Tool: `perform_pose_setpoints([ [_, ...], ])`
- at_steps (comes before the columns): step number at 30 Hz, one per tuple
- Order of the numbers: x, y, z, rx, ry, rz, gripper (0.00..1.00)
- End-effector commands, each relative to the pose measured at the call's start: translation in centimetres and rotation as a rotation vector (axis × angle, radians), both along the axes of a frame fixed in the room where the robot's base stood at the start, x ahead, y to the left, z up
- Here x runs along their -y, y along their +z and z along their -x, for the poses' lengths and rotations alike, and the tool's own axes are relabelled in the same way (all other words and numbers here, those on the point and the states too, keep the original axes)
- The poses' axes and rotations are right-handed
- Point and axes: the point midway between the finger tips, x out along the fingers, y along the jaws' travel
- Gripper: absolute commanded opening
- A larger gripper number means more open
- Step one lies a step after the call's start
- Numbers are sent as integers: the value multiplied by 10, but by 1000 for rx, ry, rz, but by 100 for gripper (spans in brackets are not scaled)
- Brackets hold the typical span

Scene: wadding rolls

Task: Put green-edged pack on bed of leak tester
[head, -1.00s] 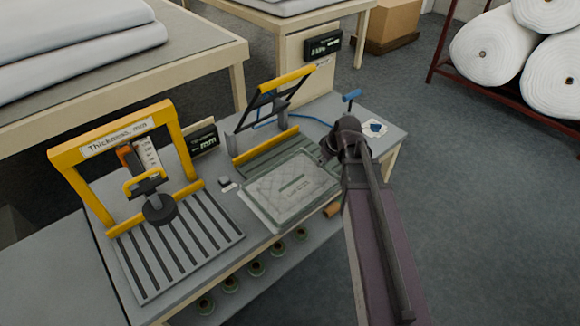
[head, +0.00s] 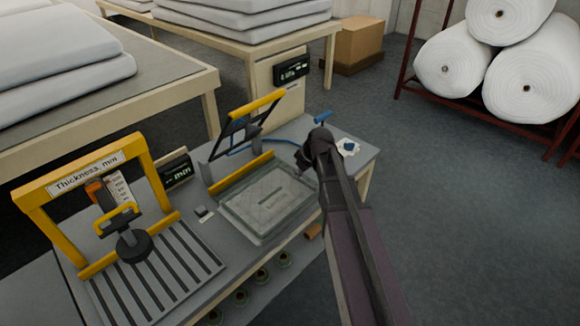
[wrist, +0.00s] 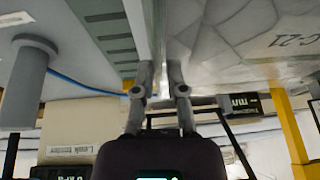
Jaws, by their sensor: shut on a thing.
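The clear pack with a pale green edge (head: 265,205) is held roughly flat over the leak tester's bed, its label facing up. My gripper (head: 303,160) is at its far right corner, shut on its edge. In the wrist view, my gripper (wrist: 160,85) pinches the rim of the pack (wrist: 225,35). The grey-green ribbed bed (wrist: 108,25) shows beside the pack there. The tester's yellow-edged lid (head: 255,105) stands raised behind. The pack hides most of the bed in the head view; I cannot tell if it touches.
The yellow thickness gauge (head: 100,190) stands left on the same bench (head: 200,228). A blue-handled valve (head: 322,118) and a blue hose are behind my gripper. A table with padded sheets (head: 60,55) is behind left. A rack of white rolls (head: 530,70) stands right.

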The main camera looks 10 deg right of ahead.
Motion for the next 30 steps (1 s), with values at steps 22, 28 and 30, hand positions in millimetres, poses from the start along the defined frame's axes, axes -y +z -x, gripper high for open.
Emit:
perform_pose_setpoints([
  [22,0,-9,-95,0,1,0,0],
  [28,0,-9,-95,0,1,0,0],
  [30,0,-9,-96,0,2,0,0],
])
